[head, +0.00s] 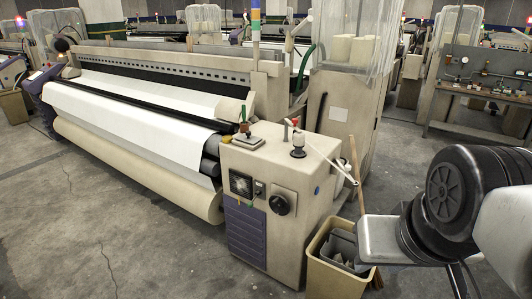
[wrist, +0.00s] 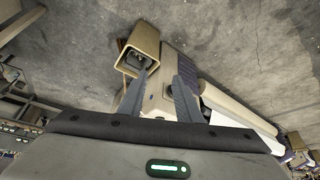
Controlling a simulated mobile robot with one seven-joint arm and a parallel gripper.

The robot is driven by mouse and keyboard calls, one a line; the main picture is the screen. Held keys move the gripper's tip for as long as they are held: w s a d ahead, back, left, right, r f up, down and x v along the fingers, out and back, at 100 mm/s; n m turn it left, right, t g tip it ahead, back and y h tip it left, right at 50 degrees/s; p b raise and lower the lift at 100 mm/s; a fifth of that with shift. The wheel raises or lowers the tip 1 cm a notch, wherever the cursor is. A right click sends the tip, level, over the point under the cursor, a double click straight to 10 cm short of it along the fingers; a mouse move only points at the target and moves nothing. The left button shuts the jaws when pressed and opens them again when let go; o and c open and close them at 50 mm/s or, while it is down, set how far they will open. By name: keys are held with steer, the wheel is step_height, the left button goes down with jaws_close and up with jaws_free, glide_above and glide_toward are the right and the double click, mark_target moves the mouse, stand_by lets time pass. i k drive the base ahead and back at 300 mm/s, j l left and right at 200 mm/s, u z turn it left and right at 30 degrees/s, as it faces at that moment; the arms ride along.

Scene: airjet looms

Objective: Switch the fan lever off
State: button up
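A beige control cabinet (head: 262,205) stands at the loom's right end in the head view. A thin pale lever arm (head: 328,161) slants down to the right from its top, ending in a light knob near the cabinet's right edge. A black round knob (head: 281,205) sits on the front face. None is legibly marked as the fan lever, so I cannot tell which it is. My gripper (wrist: 162,68) shows in the wrist view with its two fingers apart and nothing between them held. The cabinet (wrist: 160,92) is partly hidden behind the fingers there, with distance between.
A beige bin (head: 335,274) with grey contents stands beside the cabinet; it also shows in the wrist view (wrist: 124,61). A wooden handle (head: 356,172) rises behind it. A workbench (head: 478,95) is at back right.

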mark_target(250, 204)
steer(key=u, duration=0.6)
steer(key=i+j+z, duration=0.1)
steer(key=i, duration=0.45)
steer(key=i+j+z, duration=0.15)
steer(key=i+j, duration=0.25)
steer(key=i, duration=0.15)
steer(key=i+j+z, duration=0.1)
steer(key=i+j, duration=0.2)
steer(key=i, duration=0.2)
